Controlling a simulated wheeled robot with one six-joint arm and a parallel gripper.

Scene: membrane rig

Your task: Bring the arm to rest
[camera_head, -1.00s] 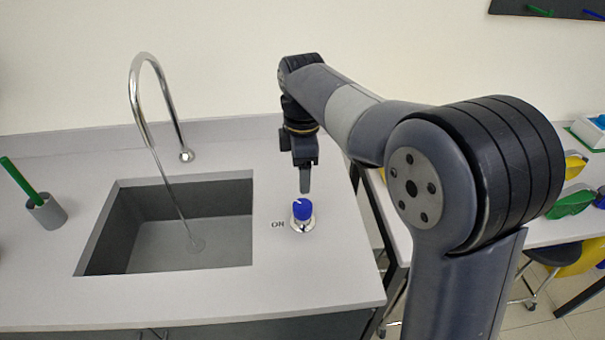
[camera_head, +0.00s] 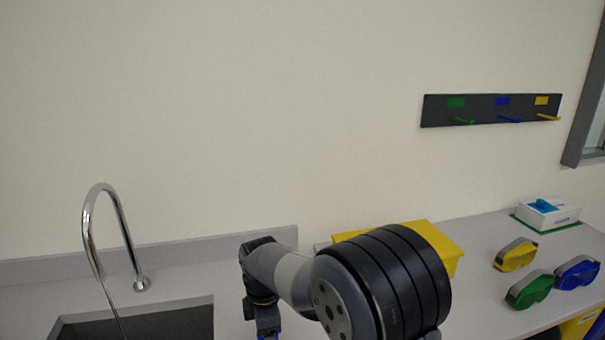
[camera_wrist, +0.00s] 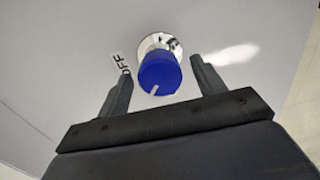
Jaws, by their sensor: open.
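My gripper (camera_wrist: 161,70) is open in the wrist view, with one finger on each side of a blue knob (camera_wrist: 158,73). The knob has a white mark and a shiny round base, and gaps show between it and both fingers. A label at its left reads "OFF".
A chrome faucet (camera_head: 122,230) stands behind the sink (camera_head: 150,322); a thin line like water falls from its spout. At right are a yellow box (camera_head: 440,243), green goggles (camera_head: 530,289), blue goggles (camera_head: 577,272), yellow goggles (camera_head: 516,254) and a wall rack (camera_head: 485,108).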

